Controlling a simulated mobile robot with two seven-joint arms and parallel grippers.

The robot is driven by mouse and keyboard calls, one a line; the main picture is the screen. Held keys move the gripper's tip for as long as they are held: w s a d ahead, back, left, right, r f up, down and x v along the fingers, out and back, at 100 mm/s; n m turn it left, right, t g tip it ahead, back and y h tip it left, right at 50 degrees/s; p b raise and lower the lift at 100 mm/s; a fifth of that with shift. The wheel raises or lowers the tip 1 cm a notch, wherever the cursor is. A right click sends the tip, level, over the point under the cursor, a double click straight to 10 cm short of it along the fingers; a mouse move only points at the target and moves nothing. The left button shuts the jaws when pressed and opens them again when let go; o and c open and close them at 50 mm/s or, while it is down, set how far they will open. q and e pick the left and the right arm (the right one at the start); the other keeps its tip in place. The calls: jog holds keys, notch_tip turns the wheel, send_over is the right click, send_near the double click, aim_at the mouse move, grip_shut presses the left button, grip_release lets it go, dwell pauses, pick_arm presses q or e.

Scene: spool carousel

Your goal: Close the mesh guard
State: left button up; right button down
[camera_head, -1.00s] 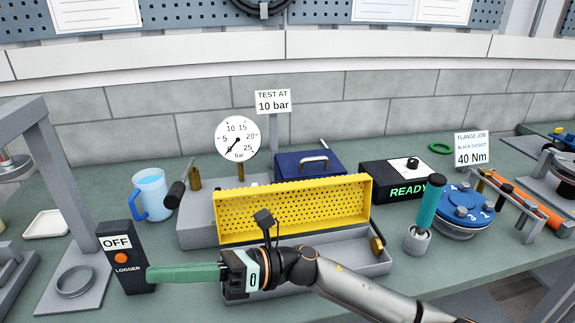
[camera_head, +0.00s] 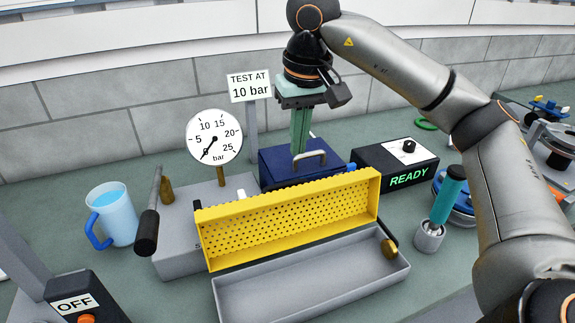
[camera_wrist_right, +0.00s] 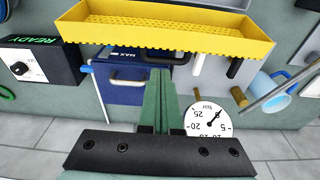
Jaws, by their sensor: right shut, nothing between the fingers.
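The yellow perforated mesh guard (camera_head: 290,220) stands raised, tilted up along the back edge of a grey open tray (camera_head: 310,285). The tray's visible inside is empty. In the right wrist view the guard (camera_wrist_right: 165,32) runs across the top of the picture. My right gripper (camera_head: 299,150) is shut and empty, its green fingers pointing down behind the guard, over the blue box. The fingers also show in the right wrist view (camera_wrist_right: 159,75), just short of the guard's edge in the picture; I cannot tell whether they touch anything. My left gripper is not in view.
A blue box with a handle (camera_head: 280,170) is behind the guard. A gauge (camera_head: 214,137) and a sign (camera_head: 249,87) stand behind left. A blue mug (camera_head: 113,215) is at left, a READY box (camera_head: 395,165) and a teal-handled tool (camera_head: 447,195) at right.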

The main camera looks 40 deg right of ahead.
send_over(291, 210)
jog(key=w+d, duration=0.2)
notch_tip(291, 210, down, 10)
jog(key=shift+s+r, duration=0.2)
